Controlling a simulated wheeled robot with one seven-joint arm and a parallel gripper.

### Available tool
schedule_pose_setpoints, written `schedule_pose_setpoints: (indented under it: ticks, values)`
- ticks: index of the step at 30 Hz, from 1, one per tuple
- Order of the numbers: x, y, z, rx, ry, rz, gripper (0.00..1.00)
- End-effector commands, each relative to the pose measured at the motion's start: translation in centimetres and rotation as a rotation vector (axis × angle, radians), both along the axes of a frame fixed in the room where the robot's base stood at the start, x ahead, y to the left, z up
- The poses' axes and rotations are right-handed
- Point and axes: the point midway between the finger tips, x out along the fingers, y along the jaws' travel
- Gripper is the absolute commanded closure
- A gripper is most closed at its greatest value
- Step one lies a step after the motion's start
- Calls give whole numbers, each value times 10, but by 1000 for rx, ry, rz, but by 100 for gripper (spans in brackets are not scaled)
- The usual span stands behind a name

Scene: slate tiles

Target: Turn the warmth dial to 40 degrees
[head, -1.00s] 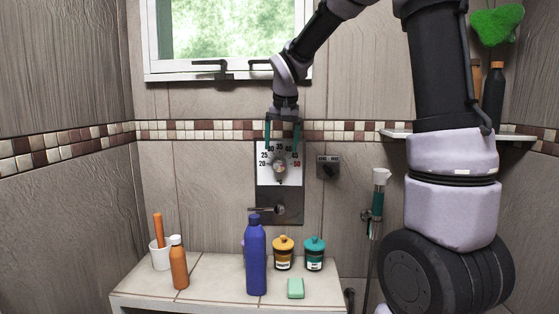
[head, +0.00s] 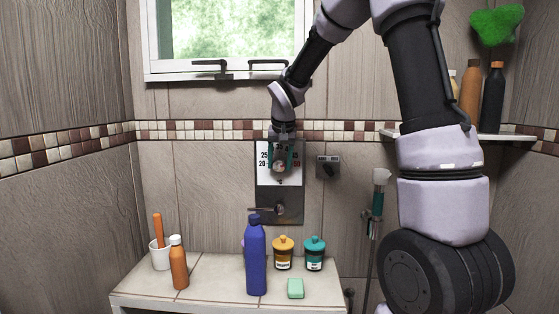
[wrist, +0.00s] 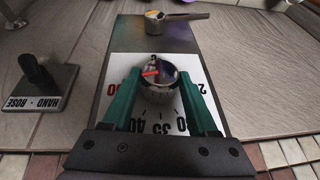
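The warmth dial is a round shiny metal knob (head: 280,168) on a white numbered plate (head: 264,176) fixed to a dark wall panel. In the wrist view the knob (wrist: 160,92) bears a short red mark, towards the left there. Black 30, 35 and 40 show below it and a red number to its left; the exact setting cannot be read. My gripper (head: 280,162) is at the dial, its green fingers one on each side of the knob. In the wrist view my gripper (wrist: 161,80) looks open around it, and I see no clear grip.
Below the dial a metal lever (head: 263,209) sticks out of the panel. A hand/rose switch (head: 328,167) is on the right. A blue bottle (head: 256,258), two jars and a green soap (head: 295,288) stand on the tiled ledge (head: 215,290). The window (head: 228,77) is above.

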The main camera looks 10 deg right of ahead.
Motion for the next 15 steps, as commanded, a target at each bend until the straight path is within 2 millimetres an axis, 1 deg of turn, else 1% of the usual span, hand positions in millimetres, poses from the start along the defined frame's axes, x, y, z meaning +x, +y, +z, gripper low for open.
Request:
schedule_pose_setpoints:
  ticks: [8, 15]
  values:
    - [0, 1, 0, -23, 6, 2, 96]
    - [1, 5, 0, -135, 36, 6, 96]
